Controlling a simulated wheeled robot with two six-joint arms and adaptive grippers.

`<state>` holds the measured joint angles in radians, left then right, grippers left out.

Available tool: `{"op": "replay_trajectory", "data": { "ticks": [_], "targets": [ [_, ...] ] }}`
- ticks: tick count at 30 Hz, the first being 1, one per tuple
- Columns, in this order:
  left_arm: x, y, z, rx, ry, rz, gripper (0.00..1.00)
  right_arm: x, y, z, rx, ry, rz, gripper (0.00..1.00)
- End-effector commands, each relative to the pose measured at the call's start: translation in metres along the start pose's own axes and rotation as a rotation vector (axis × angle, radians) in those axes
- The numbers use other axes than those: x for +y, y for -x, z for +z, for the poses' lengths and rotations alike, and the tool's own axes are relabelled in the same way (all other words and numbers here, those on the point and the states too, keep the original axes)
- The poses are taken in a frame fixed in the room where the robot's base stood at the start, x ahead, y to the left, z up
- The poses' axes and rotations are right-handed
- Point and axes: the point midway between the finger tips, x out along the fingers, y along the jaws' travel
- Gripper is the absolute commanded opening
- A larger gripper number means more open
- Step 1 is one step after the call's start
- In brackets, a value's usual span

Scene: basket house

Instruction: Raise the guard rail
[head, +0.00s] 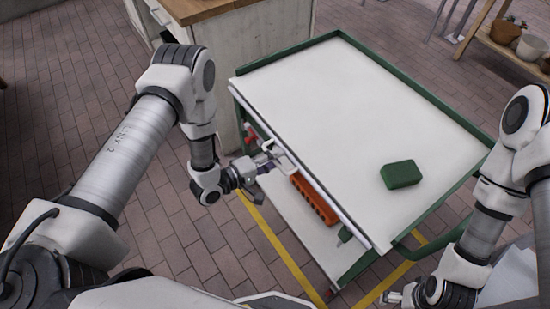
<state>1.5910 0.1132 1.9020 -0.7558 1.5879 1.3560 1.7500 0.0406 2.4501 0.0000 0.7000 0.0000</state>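A green-framed cart with a white top (340,110) stands in front of me. Raised green rims run along its far and right sides. A pale rail (330,205) runs along the near left edge, at or just below the level of the top; its exact tilt is hard to tell. My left gripper (278,156) is at the middle of this edge, close beside the rail. I cannot tell whether it touches the rail or whether its fingers are closed. My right gripper (392,297) is low at the bottom, apart from the rail, its fingers too small to read.
A green block (401,174) lies on the right part of the cart top. An orange object (314,200) with holes lies on the lower shelf (290,217). A wooden-topped cabinet (262,50) stands behind the cart's left end. Yellow lines mark the brick floor. The cart top is otherwise clear.

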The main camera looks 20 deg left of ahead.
Motion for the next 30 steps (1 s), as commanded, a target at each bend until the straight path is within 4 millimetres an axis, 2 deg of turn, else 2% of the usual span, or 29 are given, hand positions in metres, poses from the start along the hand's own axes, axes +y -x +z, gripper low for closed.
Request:
{"op": "replay_trajectory", "data": {
  "ticks": [7,10,11,17,20,27,30],
  "targets": [
    [0.0,-0.003,0.0,0.001,0.0,-0.001,0.37,0.0,0.0,0.0,0.0,0.001,0.0,0.91],
    [0.0,-0.003,0.0,0.001,0.0,-0.001,0.02,0.0,0.0,0.0,0.0,0.001,0.0,0.91],
    [0.0,-0.003,0.0,0.001,0.0,-0.001,0.0,0.0,0.0,0.0,0.0,0.001,0.0,0.91],
    [0.001,-0.002,0.0,0.001,0.0,0.0,0.0,0.0,0.001,0.0,0.0,0.001,0.0,0.91],
    [0.009,-0.001,0.0,0.001,-0.001,0.0,0.0,0.0,0.006,0.0,0.0,0.001,0.0,0.91],
    [0.062,0.01,-0.001,0.002,-0.003,0.003,0.0,0.0,0.038,0.0,0.0,0.001,0.0,0.91],
    [0.076,0.013,-0.001,0.002,-0.003,0.003,0.0,0.0,0.045,0.0,0.0,0.001,0.0,0.91]
  ]
}}
